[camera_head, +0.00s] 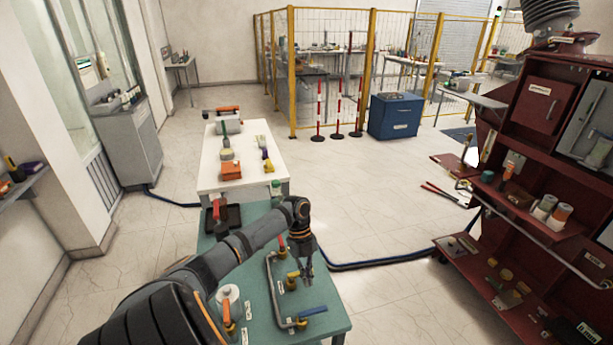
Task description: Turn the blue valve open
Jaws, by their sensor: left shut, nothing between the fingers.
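My right gripper is out of view.
A white jar-like part with an orange handle (226,309) stands left of the pipe. A white table (212,184) with tools stands behind. A red cabinet (542,283) is at right. A dark hose (385,262) lies on the floor between.

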